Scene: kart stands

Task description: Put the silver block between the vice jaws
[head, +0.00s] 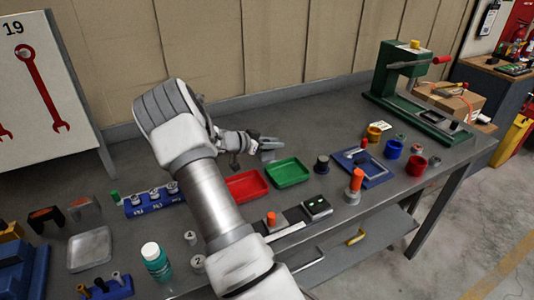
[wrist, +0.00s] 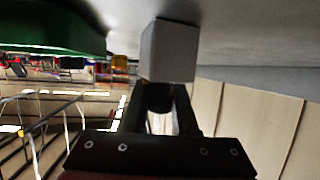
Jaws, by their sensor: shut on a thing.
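My gripper (head: 256,147) is above the back middle of the bench, behind the red and green trays. In the wrist view its fingers (wrist: 165,100) are shut on the silver block (wrist: 168,50), a plain grey box held at the fingertips. The block shows small and grey at the gripper's end in the head view (head: 271,144). A blue blocky body (head: 22,272) is cut off at the lower left of the head view. It may be the vice, but I cannot make out its jaws.
The red tray (head: 246,186) and green tray (head: 288,173) lie near my gripper. A blue socket holder (head: 152,203), grey tray (head: 89,250) and teal bottle (head: 156,262) stand to the left. A green press (head: 412,95) stands at the right. The bench behind the trays is mostly clear.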

